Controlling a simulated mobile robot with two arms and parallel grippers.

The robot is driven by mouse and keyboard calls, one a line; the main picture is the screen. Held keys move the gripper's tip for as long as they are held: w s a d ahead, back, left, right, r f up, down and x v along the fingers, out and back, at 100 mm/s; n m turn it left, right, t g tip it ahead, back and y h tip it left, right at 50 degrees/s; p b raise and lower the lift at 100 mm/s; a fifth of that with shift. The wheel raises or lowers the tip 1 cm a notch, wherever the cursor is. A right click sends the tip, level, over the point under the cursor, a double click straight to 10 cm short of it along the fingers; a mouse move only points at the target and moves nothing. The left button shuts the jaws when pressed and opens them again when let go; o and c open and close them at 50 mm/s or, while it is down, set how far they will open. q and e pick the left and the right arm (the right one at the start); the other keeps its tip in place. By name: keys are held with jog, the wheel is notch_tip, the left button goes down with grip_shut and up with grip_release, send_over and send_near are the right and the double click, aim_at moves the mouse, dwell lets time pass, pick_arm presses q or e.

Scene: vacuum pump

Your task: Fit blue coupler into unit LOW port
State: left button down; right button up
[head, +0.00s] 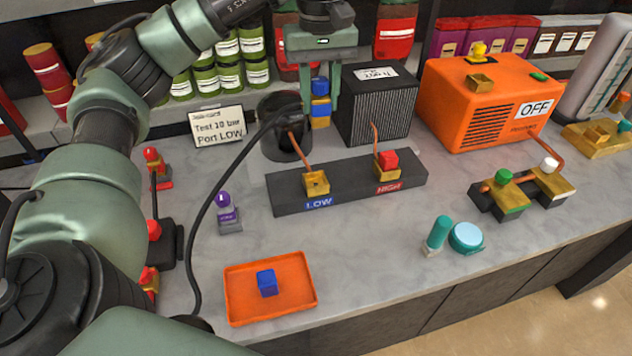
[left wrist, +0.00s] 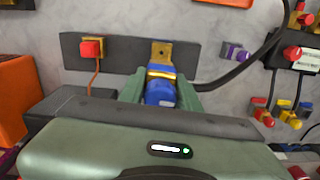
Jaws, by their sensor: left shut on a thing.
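The blue coupler (head: 320,107), blue with a yellow band, is held between the fingers of my left gripper (head: 320,120), which is shut on it. It hangs behind the unit's black port bar (head: 350,185). The LOW port (head: 316,182) is an open brass block above the blue LOW label, with a copper tube behind it. In the left wrist view, the coupler (left wrist: 160,93) sits between the fingertips, with the brass LOW port (left wrist: 161,52) just beyond it. The coupler appears apart from the port in the head view. My right gripper is not in view.
The HIGH port (head: 387,165) carries a red cap. An orange tray (head: 235,309) holds a blue cap (head: 267,283). A sign (head: 218,127) reads "Test 10 bar Port LOW". The orange pump (head: 470,100) shows OFF. A black hose (head: 202,210) curves across the left.

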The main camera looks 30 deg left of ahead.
pick_arm(q)
jog(key=shift+w+a+r+n, duration=0.15)
jog(key=shift+a+r+n, duration=0.25)
jog(key=shift+r, duration=0.4)
jog(key=shift+a+f, duration=0.1)
jog(key=shift+f, duration=0.15)
notch_tip(320, 180, down, 18)
jog(key=shift+a+f+p, duration=0.1)
jog(key=shift+f+p, duration=0.05)
jog(key=shift+p, duration=0.6)
jog(key=shift+f, duration=0.35)
